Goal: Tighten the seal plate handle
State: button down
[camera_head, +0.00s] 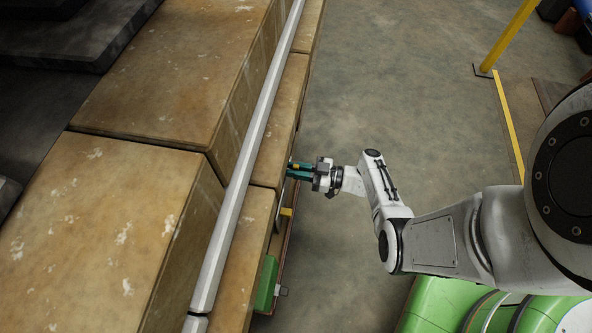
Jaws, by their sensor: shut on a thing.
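My gripper (300,170) is at the end of my white and grey arm, near the middle of the head view. Its teal fingers point left and reach the right side face of the tan block stack. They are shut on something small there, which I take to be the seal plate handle. The fingers and the stack's edge hide most of it, so its shape and angle cannot be made out. Just below the fingers, a small yellow piece (286,212) and a thin metal bar (279,215) show on the stack's side.
Large tan blocks (95,215) fill the left, with a long pale rail (240,175) along them. A green part (267,283) sticks out low on the stack's side. The floor (410,90) right of the stack is open. A yellow post (508,35) stands at the upper right.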

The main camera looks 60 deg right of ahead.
jog(key=m+b, duration=0.1)
jog(key=m, duration=0.3)
jog(key=shift+d+f, duration=0.1)
jog(key=shift+d, duration=0.1)
jog(key=shift+w+d+f+m, duration=0.1)
jog(key=shift+f+m, duration=0.05)
jog(key=shift+m, duration=2.1)
jog(key=shift+d+f+m, duration=0.15)
jog(key=shift+m, duration=2.15)
jog(key=shift+w+d+f+m, duration=0.1)
jog(key=shift+f+m, duration=0.05)
jog(key=shift+m, duration=2.1)
jog(key=c, duration=1.2)
grip_release()
jog(key=shift+o, duration=0.2)
jog(key=shift+s, duration=0.15)
jog(key=v, duration=1)
jog(key=shift+s, duration=0.3)
